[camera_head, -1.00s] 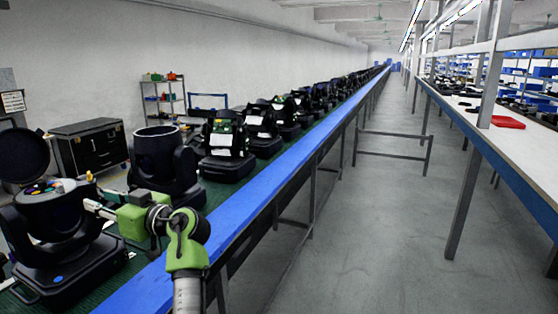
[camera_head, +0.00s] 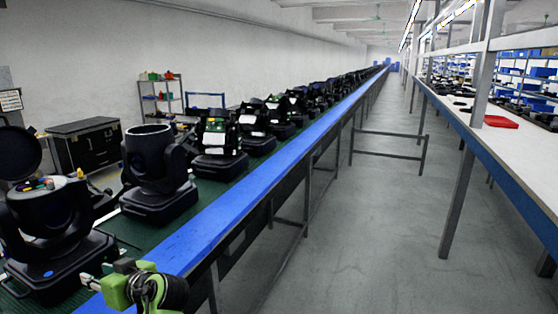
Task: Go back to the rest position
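My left gripper (camera_head: 92,276) is at the bottom left, by the near end of the blue conveyor edge. Its green body and dark wrist show; its fingers point left and are too small to tell open from shut. I see nothing held in it. My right gripper is not in view.
The conveyor's blue edge (camera_head: 255,198) runs off to the back, with several more black fixtures along the green belt. A black case (camera_head: 92,145) stands behind. A long workbench (camera_head: 525,150) with a red tray (camera_head: 501,122) is on the right. The grey aisle floor (camera_head: 360,220) between is clear.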

